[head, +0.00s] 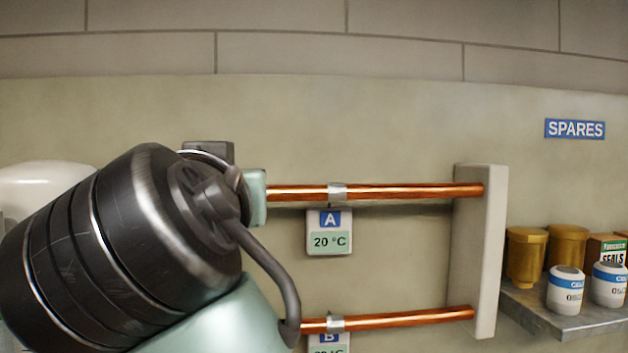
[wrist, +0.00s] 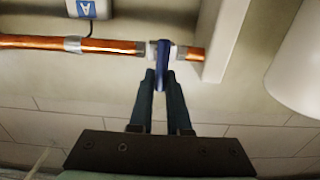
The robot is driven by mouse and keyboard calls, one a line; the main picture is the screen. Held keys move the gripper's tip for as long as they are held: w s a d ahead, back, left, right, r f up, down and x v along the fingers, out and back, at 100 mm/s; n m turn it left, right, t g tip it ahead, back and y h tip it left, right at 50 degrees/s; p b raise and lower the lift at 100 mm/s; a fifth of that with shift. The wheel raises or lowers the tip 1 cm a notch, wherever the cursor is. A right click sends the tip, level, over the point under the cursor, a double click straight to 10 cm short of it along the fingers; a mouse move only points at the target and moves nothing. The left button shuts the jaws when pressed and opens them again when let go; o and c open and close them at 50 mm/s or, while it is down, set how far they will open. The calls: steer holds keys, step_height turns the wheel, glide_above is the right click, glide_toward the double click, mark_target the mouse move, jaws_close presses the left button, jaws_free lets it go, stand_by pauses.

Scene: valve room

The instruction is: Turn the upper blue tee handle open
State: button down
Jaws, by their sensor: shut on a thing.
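The blue tee handle (wrist: 161,54) shows in the wrist view, on a valve in the copper pipe (wrist: 105,44) that carries the A tag (wrist: 87,9). In that view the handle runs crosswise to the pipe. My gripper (wrist: 159,79) is shut on it, with one dark finger on each side of its near end. In the head view my arm covers the handle and gripper. The same upper pipe (head: 400,190) comes out to the right of my arm there, with tag A (head: 330,231) reading 20 °C below it.
A lower copper pipe (head: 400,319) with tag B (head: 329,342) runs below. Both pipes end at a pale upright block (head: 480,250). A shelf (head: 560,318) with jars and tins stands at the right, under a SPARES sign (head: 575,129). The wall above is clear.

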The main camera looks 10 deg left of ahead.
steer(key=shift+n, duration=0.3)
steer(key=n+b, duration=0.2)
steer(key=n, duration=0.3)
steer(key=a+f+n+b, duration=0.1)
steer(key=n+b, duration=0.1)
steer(key=n, duration=0.4)
steer(key=a+f+n+b, duration=0.1)
steer(key=n+b, duration=0.1)
steer(key=n, duration=0.4)
steer(key=shift+s+b, duration=0.3)
steer(key=shift+n, duration=0.3)
steer(key=c, duration=0.9)
jaws_free()
steer(key=shift+f, duration=0.1)
